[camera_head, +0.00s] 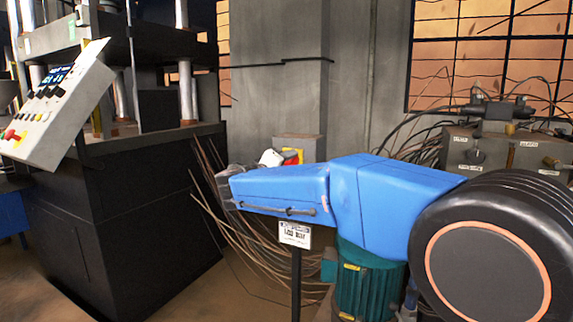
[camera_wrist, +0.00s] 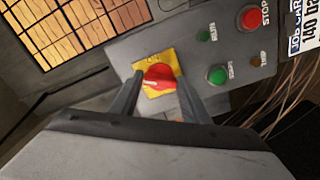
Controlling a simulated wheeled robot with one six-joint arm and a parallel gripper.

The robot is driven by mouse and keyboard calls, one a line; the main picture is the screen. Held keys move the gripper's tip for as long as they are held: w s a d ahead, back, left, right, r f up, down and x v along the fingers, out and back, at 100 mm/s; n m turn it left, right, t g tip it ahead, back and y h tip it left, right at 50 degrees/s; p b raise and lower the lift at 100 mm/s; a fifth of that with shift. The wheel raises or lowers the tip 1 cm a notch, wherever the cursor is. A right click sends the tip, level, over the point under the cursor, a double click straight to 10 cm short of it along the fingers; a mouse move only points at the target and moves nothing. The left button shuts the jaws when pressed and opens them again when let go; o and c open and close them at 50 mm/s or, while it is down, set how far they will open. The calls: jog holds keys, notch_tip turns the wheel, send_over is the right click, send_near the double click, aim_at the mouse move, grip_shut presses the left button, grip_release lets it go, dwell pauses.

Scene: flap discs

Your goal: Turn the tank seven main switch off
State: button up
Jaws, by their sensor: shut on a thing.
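In the wrist view, the main switch is a red rotary knob (camera_wrist: 160,75) on a square yellow plate (camera_wrist: 169,58), set in a grey control panel (camera_wrist: 195,42). A pale mark on the knob points to the picture's left. My gripper (camera_wrist: 159,78) has one dark finger on each side of the knob and is shut on it. In the camera_head view, a small red and yellow patch (camera_head: 292,157) shows on a grey box behind the blue machine. The panel's other controls are hidden there.
Beside the switch are a green button (camera_wrist: 217,74), a red stop button (camera_wrist: 251,17) and small lamps. A blue machine (camera_head: 395,205) with a black wheel (camera_head: 487,262) stands in front. A dark press (camera_head: 125,215) stands left. Loose cables hang at the panel's right in the wrist view.

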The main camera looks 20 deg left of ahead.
jog(key=n, duration=0.5)
jog(key=shift+n, duration=0.7)
jog(key=shift+f, duration=0.1)
jog(key=o, duration=1)
jog(key=shift+o, duration=0.2)
jog(key=s+a, duration=0.1)
jog(key=s, duration=1.6)
jog(key=shift+s+a, duration=0.2)
jog(key=shift+d, duration=0.1)
